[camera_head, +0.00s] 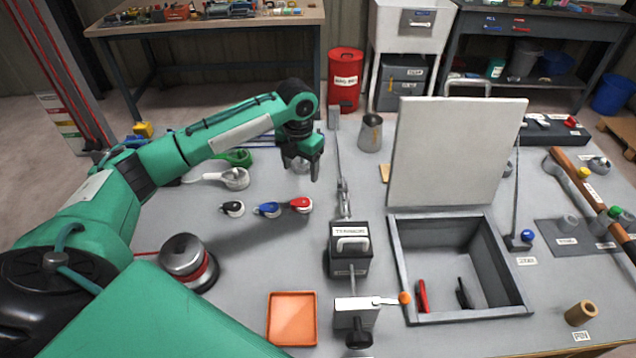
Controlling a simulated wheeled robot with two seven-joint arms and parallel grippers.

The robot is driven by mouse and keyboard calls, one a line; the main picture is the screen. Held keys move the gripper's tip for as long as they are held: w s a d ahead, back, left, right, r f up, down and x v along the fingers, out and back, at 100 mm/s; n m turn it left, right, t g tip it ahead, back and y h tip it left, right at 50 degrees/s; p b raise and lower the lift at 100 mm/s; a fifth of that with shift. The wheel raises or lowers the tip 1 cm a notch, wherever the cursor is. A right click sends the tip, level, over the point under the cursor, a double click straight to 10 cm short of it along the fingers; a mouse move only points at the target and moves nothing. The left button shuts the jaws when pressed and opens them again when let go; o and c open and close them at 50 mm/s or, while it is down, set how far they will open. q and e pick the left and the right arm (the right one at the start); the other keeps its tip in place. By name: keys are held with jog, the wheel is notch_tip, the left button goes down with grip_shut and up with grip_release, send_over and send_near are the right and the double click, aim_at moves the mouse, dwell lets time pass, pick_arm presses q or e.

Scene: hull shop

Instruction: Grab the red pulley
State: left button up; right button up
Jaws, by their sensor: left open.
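The red pulley (300,205) is a small wheel-shaped block with a red top, lying on the grey workbench left of the middle. A blue pulley (267,210) lies just left of it, and a black pulley (232,209) lies further left. My left gripper (301,168) hangs from the green arm above and behind the red pulley, fingers pointing down. It is open, and nothing shows held in it. A pale round thing behind the fingers is partly hidden. My right gripper does not show.
A grey box with a raised lid (455,150) stands to the right. A winch-like block (350,250) and an orange tray (292,318) are in front. A steel winch drum (188,262) stands left. A metal jug (371,132) stands behind. The bench between pulleys and tray is clear.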

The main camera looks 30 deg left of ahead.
aim_at(304, 201)
pick_arm(q)
jog(key=f, duration=0.4)
jog(key=shift+w+p, duration=0.2)
jog(key=shift+p, duration=0.2)
notch_tip(304, 201, down, 4)
jog(key=shift+w+r, duration=0.1)
jog(key=shift+d+f+p, duration=0.1)
jog(key=shift+f+p, duration=0.3)
jog(key=shift+f, duration=0.1)
notch_tip(304, 201, down, 4)
jog(key=shift+d+r+p, duration=0.1)
jog(key=shift+r+p, duration=0.1)
jog(key=shift+p, duration=0.45)
jog(key=shift+f, duration=0.55)
jog(key=c, duration=1.1)
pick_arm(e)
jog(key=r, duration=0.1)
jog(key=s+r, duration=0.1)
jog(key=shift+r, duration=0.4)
